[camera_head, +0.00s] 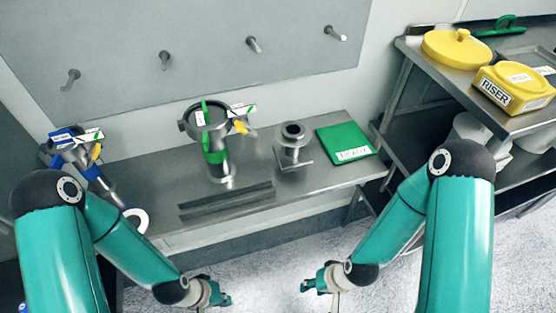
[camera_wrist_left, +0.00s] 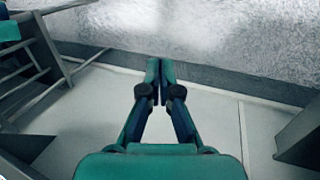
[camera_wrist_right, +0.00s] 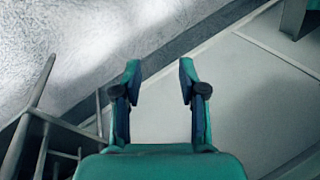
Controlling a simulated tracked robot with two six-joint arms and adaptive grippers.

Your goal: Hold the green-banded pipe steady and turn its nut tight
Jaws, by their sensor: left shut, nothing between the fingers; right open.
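The green-banded pipe (camera_head: 214,152) stands upright on the metal table in the head view, with a wide clamp ring around its top and a yellow piece (camera_head: 241,126) at the ring's right side. I cannot tell which part is the nut; the yellow piece may belong to it. My left gripper (camera_head: 221,298) is shut and empty, in front of and below the table. It also shows in the left wrist view (camera_wrist_left: 160,73). My right gripper (camera_head: 309,286) is open and empty, also in front of the table; its parted fingers show in the right wrist view (camera_wrist_right: 159,75).
A blue-banded pipe (camera_head: 75,150) stands at the table's left, partly behind my left arm. A flanged metal piece (camera_head: 293,146) and a green labelled board (camera_head: 345,143) lie to the right. Metal bars (camera_head: 227,201) lie at the front. A side shelf holds a yellow RISER box (camera_head: 514,88).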

